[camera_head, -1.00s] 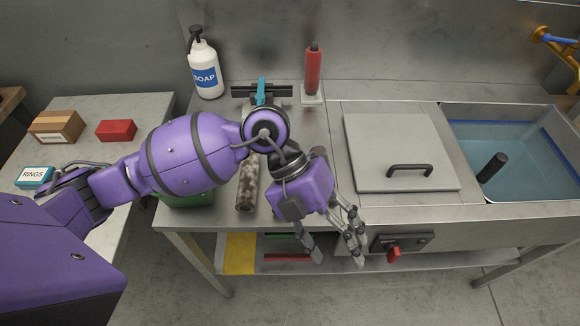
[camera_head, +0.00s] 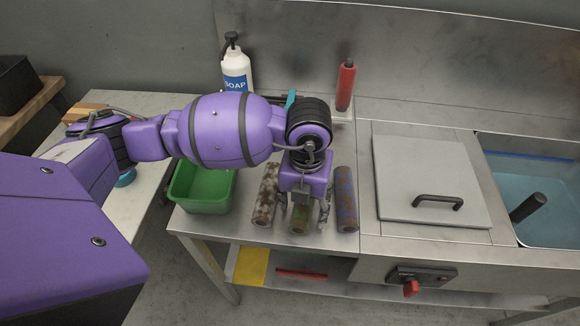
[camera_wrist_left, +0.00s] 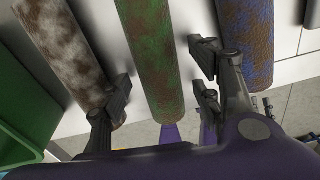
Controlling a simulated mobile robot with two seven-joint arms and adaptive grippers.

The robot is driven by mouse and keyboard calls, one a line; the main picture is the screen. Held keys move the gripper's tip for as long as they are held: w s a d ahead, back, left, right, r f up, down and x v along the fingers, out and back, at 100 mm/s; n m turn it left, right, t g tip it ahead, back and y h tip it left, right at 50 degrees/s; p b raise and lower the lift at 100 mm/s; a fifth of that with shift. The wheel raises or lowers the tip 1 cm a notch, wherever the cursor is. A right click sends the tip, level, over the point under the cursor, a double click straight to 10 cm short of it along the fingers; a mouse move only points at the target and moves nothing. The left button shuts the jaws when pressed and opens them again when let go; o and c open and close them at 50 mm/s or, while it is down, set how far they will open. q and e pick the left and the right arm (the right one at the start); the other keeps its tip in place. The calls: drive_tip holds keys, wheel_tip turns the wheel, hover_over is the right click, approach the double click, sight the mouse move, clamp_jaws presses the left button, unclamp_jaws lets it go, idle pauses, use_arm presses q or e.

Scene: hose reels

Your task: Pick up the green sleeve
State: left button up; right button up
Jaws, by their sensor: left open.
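The green sleeve (camera_head: 300,217) is a rusty green cylinder lying on the steel bench, between a white sleeve (camera_head: 266,194) and a blue sleeve (camera_head: 346,199). My left gripper (camera_head: 304,213) is open above the green sleeve, partly hiding it in the head view. In the left wrist view the green sleeve (camera_wrist_left: 154,55) runs between the spread fingers of my left gripper (camera_wrist_left: 160,85). The white sleeve (camera_wrist_left: 66,50) is beside the left finger and the blue sleeve (camera_wrist_left: 246,40) is beside the right fingers. I cannot tell whether the fingers touch the sleeves. My right gripper is not in view.
A green bin (camera_head: 204,203) stands left of the sleeves. A soap bottle (camera_head: 236,70) and a red cylinder on a stand (camera_head: 346,85) are at the back. A grey lid (camera_head: 428,180) and a water basin (camera_head: 540,195) lie to the right.

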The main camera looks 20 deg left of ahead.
use_arm(q)
drive_tip(key=c, duration=1.1)
drive_tip(key=shift+c, duration=0.7)
drive_tip(key=shift+w+r, duration=0.1)
